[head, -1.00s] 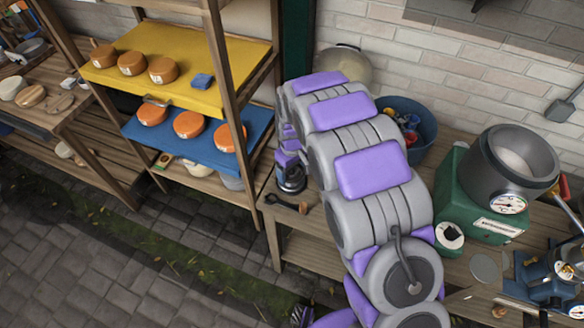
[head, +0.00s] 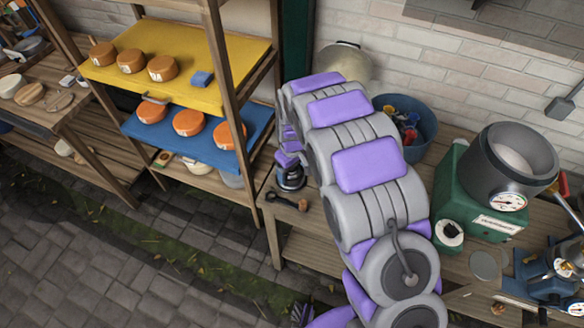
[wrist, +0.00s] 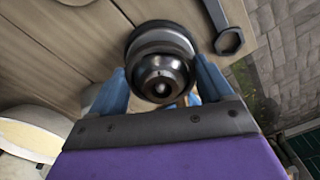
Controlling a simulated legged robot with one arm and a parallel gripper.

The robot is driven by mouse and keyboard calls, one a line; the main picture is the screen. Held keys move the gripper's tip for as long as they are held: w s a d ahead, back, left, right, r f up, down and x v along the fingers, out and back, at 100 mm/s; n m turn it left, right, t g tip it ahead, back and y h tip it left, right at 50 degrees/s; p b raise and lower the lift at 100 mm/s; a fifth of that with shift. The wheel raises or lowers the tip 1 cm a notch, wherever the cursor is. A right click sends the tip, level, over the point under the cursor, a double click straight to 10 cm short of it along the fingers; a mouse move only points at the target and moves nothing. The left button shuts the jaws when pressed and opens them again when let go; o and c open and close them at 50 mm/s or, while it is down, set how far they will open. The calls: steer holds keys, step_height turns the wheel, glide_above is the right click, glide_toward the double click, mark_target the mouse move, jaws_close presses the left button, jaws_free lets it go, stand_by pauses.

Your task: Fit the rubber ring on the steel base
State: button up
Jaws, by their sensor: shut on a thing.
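The steel base (wrist: 160,46) stands upright on the wooden bench, with a silver band and a dark central knob in the wrist view. It also shows in the head view (head: 291,181), small, near the bench's left end. A black band, apparently the rubber ring (wrist: 159,27), surrounds the base's wide part; where it ends and the base begins is hard to tell. My gripper (wrist: 161,78) has its blue fingers on both sides of the base, closed on the ring. It also shows in the head view (head: 289,160), pointing down over the base. Whether the ring is fully seated is unclear.
A wrench (wrist: 229,32) lies close beside the base. A shelf with a yellow board (head: 185,60) and a blue board (head: 195,140) of cheeses stands to the left. A blue tub (head: 425,135) and green machine (head: 455,195) stand to the right.

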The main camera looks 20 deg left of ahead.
steer(key=shift+f, duration=0.6)
stand_by(0.3)
steer(key=o, duration=0.9)
steer(key=shift+r+p, duration=1.3)
steer(key=shift+r, duration=2.95)
